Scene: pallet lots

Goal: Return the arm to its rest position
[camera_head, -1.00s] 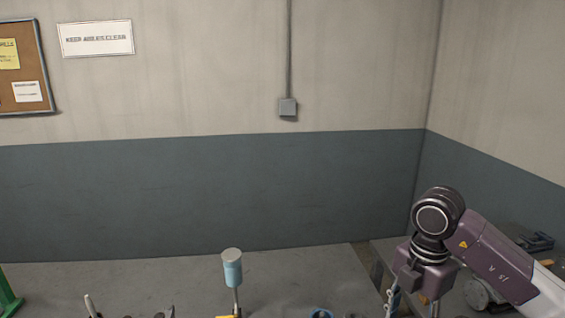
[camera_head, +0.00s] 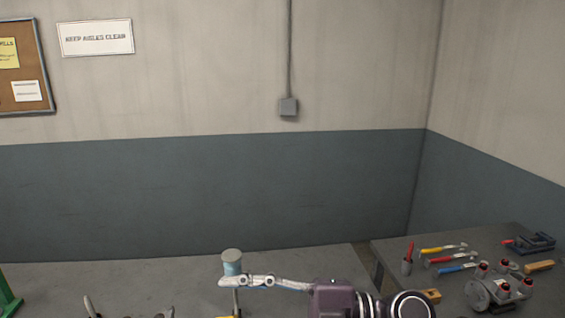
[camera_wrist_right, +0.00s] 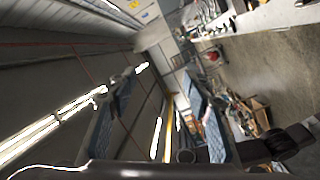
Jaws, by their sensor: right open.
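My right arm is purple and reaches in at the bottom of the head view.
A grey bench (camera_head: 120,275) runs along the wall, with a green stand (camera_head: 8,296) at its left. A side table (camera_head: 410,247) at the right holds hammers, a screwdriver and a grey fixture with red knobs (camera_head: 497,290).

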